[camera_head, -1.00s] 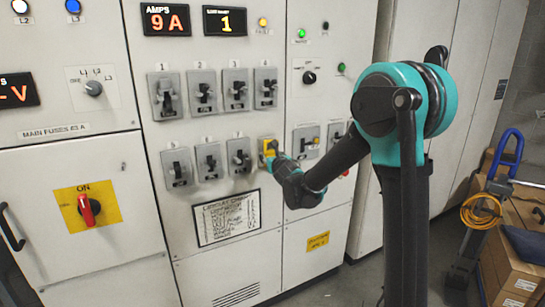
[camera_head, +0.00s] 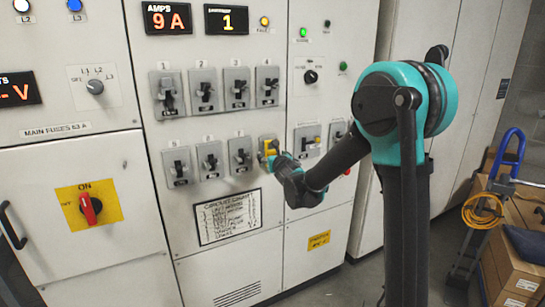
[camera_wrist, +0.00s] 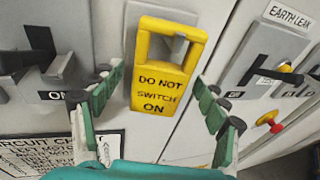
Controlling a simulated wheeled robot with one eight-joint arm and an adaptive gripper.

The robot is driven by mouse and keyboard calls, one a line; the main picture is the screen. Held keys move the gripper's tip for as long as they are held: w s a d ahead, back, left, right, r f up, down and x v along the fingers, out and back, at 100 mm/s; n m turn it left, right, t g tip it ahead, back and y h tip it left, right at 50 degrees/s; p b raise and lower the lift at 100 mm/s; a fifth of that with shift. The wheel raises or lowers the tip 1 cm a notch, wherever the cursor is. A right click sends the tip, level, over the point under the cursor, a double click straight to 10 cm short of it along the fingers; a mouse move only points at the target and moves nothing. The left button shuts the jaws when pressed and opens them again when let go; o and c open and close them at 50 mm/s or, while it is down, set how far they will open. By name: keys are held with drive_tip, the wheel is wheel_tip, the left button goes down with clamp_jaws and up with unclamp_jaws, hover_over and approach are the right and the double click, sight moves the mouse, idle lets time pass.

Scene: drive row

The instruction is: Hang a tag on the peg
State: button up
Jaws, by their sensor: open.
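A yellow tag (camera_wrist: 164,84) reading "DO NOT SWITCH ON" hangs upright against the panel in the wrist view. Its square loop frames part of a grey plate (camera_wrist: 172,44) behind it. The tag covers whatever bears it, so I cannot tell whether the loop is around a peg. My gripper (camera_wrist: 160,74) is open, one green-and-black finger on each side of the tag, with gaps between fingers and tag. In the head view the tag (camera_head: 267,146) shows as a small yellow patch in the lower switch row, with my gripper right in front of it.
A black switch handle (camera_wrist: 30,75) on a grey plate stands left of the tag. A circuit chart (camera_head: 228,217) is below. Brown boxes (camera_head: 510,265) and a blue-handled trolley (camera_head: 508,155) stand at far right.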

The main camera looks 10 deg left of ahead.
drive_tip(key=v, duration=1.2)
drive_tip(key=s+d+f+m+g+h, duration=0.2)
drive_tip(key=s+d+f+m, duration=0.15)
drive_tip(key=d+m, duration=0.35)
drive_tip(key=s+d+f+m+g+h, duration=0.1)
drive_tip(key=s+d+f+m+h, duration=0.1)
drive_tip(key=d+f+m, duration=0.35)
drive_tip(key=s+d+f+m+g+h, duration=0.2)
drive_tip(key=s+d+m, duration=0.1)
drive_tip(key=d+m, duration=0.55)
drive_tip(key=s+d+f+m+g, duration=0.2)
drive_tip(key=s+f+m, duration=0.3)
drive_tip(key=s+m, duration=0.4)
drive_tip(key=s+d+f+m+g, duration=0.3)
drive_tip(key=s+f+m, duration=0.3)
drive_tip(key=s+m, duration=0.3)
drive_tip(key=shift+s+d+f+m+g+y, duration=0.35)
drive_tip(key=shift+s+g, duration=0.35)
drive_tip(key=shift+s, duration=0.35)
